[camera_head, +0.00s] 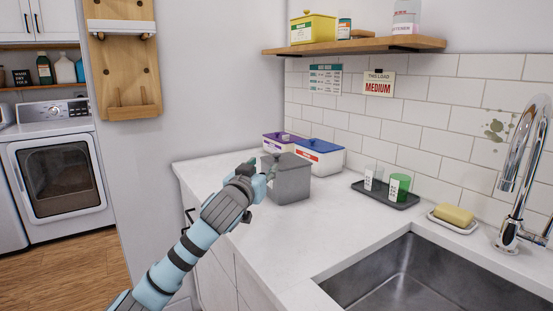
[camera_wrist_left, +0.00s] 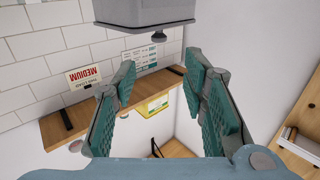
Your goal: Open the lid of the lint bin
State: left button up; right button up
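The lint bin appears to be the grey box (camera_head: 292,184) on the white counter, with its lid down. My left gripper (camera_head: 262,169) is at the upper left of this bin and partly covers its edge in the head view. The left wrist view is upside down; the grey bin (camera_wrist_left: 145,12) fills its top, with a dark knob (camera_wrist_left: 158,37) on the lid. My left gripper (camera_wrist_left: 161,65) is open and empty. Its two teal-padded fingers stand apart, and the knob shows between and just beyond the fingertips. My right gripper is not in view.
A purple-lidded box (camera_head: 279,142) and a blue-lidded box (camera_head: 320,155) stand behind the bin. A dark tray (camera_head: 385,196) with small cups is right of it. The sink (camera_head: 420,280) and faucet (camera_head: 518,170) are at right. A shelf (camera_head: 355,46) hangs above. The counter before the bin is clear.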

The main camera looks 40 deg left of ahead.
aim_at(275, 155)
pick_arm(q)
jog(key=x, duration=1.2)
grip_shut()
